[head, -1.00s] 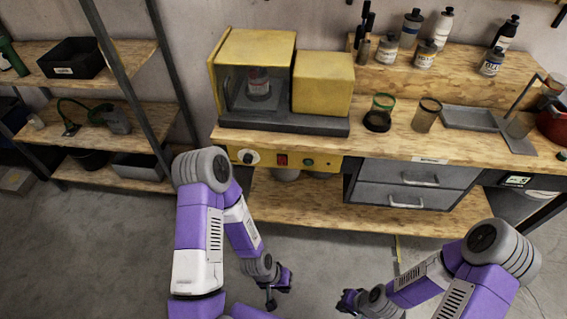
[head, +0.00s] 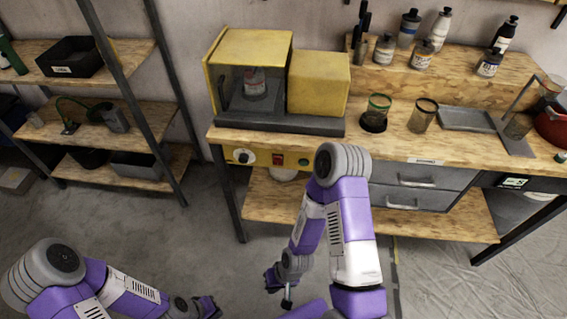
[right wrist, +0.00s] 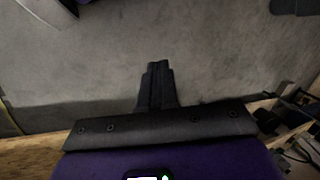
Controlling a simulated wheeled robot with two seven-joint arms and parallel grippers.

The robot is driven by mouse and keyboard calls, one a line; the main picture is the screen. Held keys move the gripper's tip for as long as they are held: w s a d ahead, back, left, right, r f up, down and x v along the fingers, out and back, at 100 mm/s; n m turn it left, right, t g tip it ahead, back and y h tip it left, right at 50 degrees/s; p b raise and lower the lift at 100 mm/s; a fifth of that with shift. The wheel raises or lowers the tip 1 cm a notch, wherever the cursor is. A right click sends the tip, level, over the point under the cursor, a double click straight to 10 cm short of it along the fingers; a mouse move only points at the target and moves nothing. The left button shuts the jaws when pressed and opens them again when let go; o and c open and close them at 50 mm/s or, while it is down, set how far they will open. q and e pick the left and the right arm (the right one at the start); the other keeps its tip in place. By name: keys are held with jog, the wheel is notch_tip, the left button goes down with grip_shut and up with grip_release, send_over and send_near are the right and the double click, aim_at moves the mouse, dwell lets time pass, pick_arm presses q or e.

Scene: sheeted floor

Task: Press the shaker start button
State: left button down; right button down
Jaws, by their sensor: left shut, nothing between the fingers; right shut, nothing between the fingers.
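The yellow shaker (head: 320,84) stands on the wooden bench with a clear front and a bottle (head: 254,84) inside. Its yellow control panel (head: 262,158) is on the bench front below it, with a dial (head: 244,156), a red switch (head: 277,159) and a small green button (head: 304,162). My right gripper (head: 280,288) is shut and empty, low over the floor, below and apart from the panel. It also shows shut in the right wrist view (right wrist: 157,72), over bare floor. My left gripper (head: 208,308) is shut and empty at the bottom edge, partly cut off.
My right arm's elbow stands just right of the panel. Beakers (head: 423,115), a grey tray (head: 467,119) and several bottles stand on the bench to the right. Grey drawers (head: 415,186) are below. A shelf rack (head: 130,138) stands at left. The floor between is clear.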

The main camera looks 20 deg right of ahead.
aim_at(304, 163)
jog(key=w+d+r+t, duration=0.6)
jog(key=w+r, duration=0.2)
jog(key=w, duration=0.3)
jog(key=w+d+r+t+h, duration=0.1)
jog(key=w+d+r+t, duration=0.2)
jog(key=d+r, duration=0.2)
jog(key=w+d+r+n+t+h, duration=0.1)
jog(key=w+d+r+t+h, duration=0.1)
jog(key=d+r, duration=0.3)
jog(key=shift+w+d+t+p, duration=0.3)
jog(key=shift+w+d+t, duration=0.1)
jog(key=shift+d, duration=0.5)
jog(key=shift+r, duration=0.1)
jog(key=w+d, duration=0.4)
jog(key=w, duration=0.3)
jog(key=shift+w+d, duration=0.25)
jog(key=shift+d, duration=0.05)
jog(key=shift+w+d, duration=0.1)
jog(key=shift+w, duration=0.05)
dwell(0.4)
jog(key=shift+w+d+b, duration=0.15)
jog(key=shift+w+b, duration=0.05)
jog(key=shift+b, duration=0.1)
